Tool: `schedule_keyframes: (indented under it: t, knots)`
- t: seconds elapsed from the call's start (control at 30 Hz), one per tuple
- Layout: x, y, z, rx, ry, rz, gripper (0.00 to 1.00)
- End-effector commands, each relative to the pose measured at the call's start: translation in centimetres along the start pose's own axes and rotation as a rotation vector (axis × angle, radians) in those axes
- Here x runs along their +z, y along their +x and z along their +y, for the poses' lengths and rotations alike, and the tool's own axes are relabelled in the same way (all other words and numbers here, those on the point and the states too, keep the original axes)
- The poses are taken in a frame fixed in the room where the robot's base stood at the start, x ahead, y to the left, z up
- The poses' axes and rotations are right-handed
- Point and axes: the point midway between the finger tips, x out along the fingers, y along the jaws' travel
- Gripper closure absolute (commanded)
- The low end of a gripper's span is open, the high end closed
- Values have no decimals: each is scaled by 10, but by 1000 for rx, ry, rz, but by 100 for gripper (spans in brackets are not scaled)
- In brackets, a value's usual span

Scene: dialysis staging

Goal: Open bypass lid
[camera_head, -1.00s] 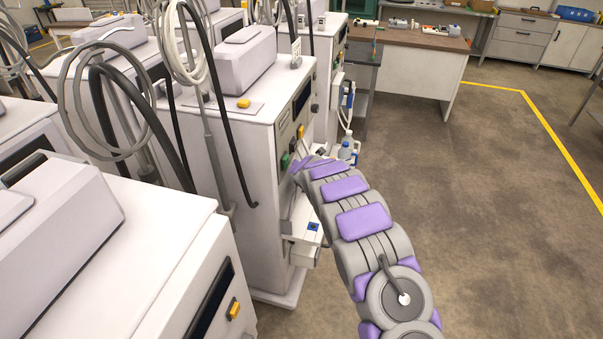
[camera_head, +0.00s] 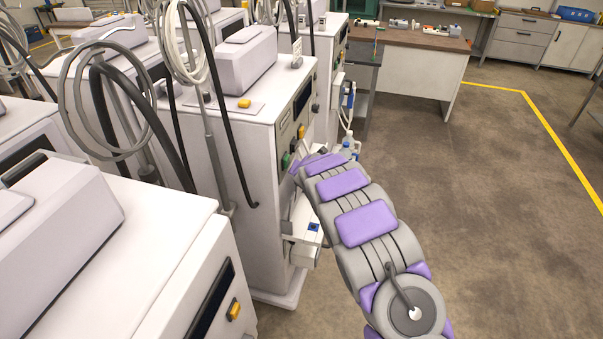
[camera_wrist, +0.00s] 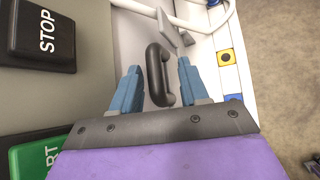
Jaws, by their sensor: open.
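In the wrist view, a grey panel that looks like the bypass lid (camera_wrist: 130,45) carries a black U-shaped handle (camera_wrist: 152,78). The panel appears closed, though its edges are partly hidden. My gripper (camera_wrist: 159,68) is open, with its blue fingers on either side of the handle. I cannot tell whether either finger touches it. In the head view, my arm reaches the front of the middle white dialysis machine (camera_head: 245,140). My arm hides the lid and most of the gripper there.
A black STOP button (camera_wrist: 42,35) and a green START button (camera_wrist: 45,155) lie left of the gripper. White tubing (camera_wrist: 190,22) runs above the handle. Another white machine (camera_head: 150,240) stands nearer at left. The floor (camera_head: 490,220) at right is clear.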

Motion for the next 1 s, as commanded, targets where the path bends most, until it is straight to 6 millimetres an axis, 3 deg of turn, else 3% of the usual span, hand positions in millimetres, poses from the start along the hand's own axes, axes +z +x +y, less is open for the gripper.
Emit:
schedule_keyframes:
  t: [0.7, 1.0]
  knots:
    - [2, -107, 1, -1, -1, -3, 56]
    - [0, -130, 1, 1, 1, 0, 56]
